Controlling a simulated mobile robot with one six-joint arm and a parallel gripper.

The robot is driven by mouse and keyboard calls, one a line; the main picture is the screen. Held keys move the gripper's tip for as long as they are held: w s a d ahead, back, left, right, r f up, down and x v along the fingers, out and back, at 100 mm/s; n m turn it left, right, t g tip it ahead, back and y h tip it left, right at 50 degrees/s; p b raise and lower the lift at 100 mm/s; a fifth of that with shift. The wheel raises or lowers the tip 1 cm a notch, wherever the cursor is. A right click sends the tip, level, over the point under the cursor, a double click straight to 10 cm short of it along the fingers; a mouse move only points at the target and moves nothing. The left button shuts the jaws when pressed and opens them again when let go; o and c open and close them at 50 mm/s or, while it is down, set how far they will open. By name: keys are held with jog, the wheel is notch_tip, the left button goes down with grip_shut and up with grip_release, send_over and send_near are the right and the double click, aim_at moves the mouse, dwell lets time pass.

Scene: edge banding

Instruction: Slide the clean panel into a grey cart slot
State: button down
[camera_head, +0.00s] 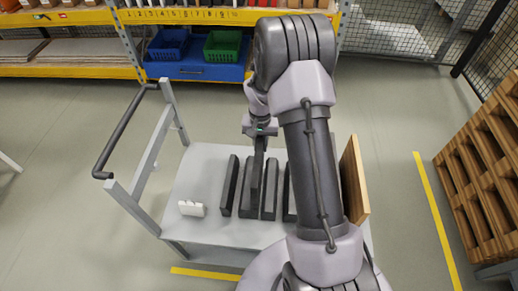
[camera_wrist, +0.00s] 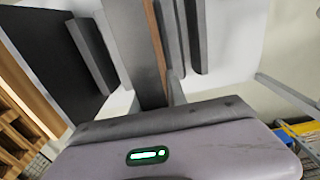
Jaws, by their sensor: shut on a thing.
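My gripper (camera_head: 262,131) is over the middle of the grey cart (camera_head: 205,165), shut on a thin dark grey panel (camera_head: 259,160). In the wrist view the panel (camera_wrist: 128,45) shows a grey face and a brown edge strip, between the gripper's fingers (camera_wrist: 158,95). The cart top carries several dark upright bars (camera_head: 229,188) with narrow slots between them. The held panel lines up with these bars; they stand on both sides of it in the wrist view (camera_wrist: 92,55). I cannot tell how deep its lower edge sits.
A wood-coloured board (camera_head: 355,180) stands at the cart's right side. A small white block (camera_head: 191,208) lies on the cart's left part. The cart's handle (camera_head: 125,132) rises at left. Wooden pallets (camera_head: 490,165) are at right; shelves with blue (camera_head: 168,44) and green bins (camera_head: 222,45) are behind.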

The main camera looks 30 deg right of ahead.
notch_tip(320, 180, down, 13)
jog(key=b, duration=0.8)
jog(key=shift+f+b, duration=0.15)
jog(key=shift+b, duration=0.25)
jog(key=c, duration=1.2)
grip_release()
jog(key=shift+c, duration=0.2)
